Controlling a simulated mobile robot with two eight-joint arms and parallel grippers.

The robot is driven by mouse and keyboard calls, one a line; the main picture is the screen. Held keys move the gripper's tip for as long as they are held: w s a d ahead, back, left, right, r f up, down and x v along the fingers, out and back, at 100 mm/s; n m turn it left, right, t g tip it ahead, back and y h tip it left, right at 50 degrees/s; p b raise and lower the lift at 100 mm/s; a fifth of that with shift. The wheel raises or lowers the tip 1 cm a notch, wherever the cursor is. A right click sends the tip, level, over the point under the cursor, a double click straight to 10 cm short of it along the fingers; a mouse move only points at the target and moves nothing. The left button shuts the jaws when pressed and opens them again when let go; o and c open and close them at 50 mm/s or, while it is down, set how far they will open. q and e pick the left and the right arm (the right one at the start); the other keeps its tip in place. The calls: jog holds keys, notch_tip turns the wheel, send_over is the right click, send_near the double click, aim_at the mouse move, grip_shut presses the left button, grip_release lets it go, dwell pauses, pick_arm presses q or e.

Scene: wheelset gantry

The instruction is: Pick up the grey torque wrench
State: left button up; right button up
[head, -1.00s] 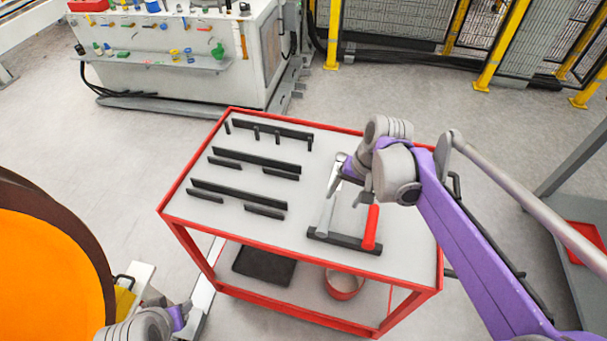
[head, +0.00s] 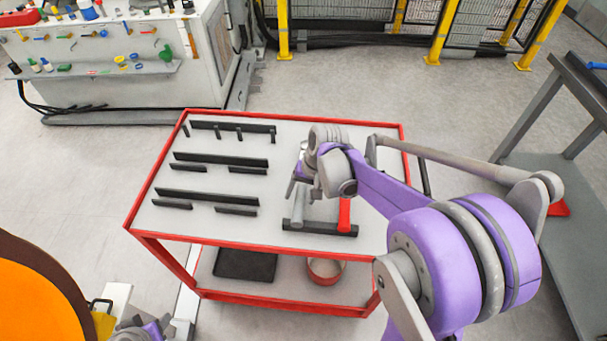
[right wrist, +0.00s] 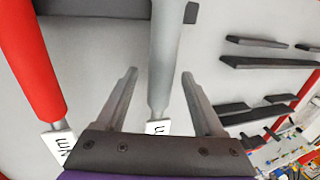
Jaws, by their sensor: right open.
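The grey torque wrench (head: 298,209) lies on the cart top, its handle end on a black rest. A red-handled wrench (head: 345,213) lies to its right. My right gripper (head: 303,190) is open over the grey wrench and hides its far part. In the right wrist view the grey wrench (right wrist: 164,60) runs between the two spread fingers (right wrist: 160,75), with a gap on both sides. The red wrench (right wrist: 36,55) is outside the fingers, at the left. Part of my left arm's end (head: 150,329) shows at the bottom left; its fingers cannot be made out.
The red-edged cart (head: 262,247) also carries several black bars and pegs at its left. A black tray (head: 245,265) and a red bowl (head: 325,271) are on its lower shelf. A grey table (head: 548,165) stands at the right, an orange disc (head: 35,300) at the lower left.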

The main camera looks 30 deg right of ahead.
jog(key=shift+a+f, duration=0.15)
jog(key=shift+f, duration=0.3)
grip_shut()
jog(key=shift+r, duration=0.1)
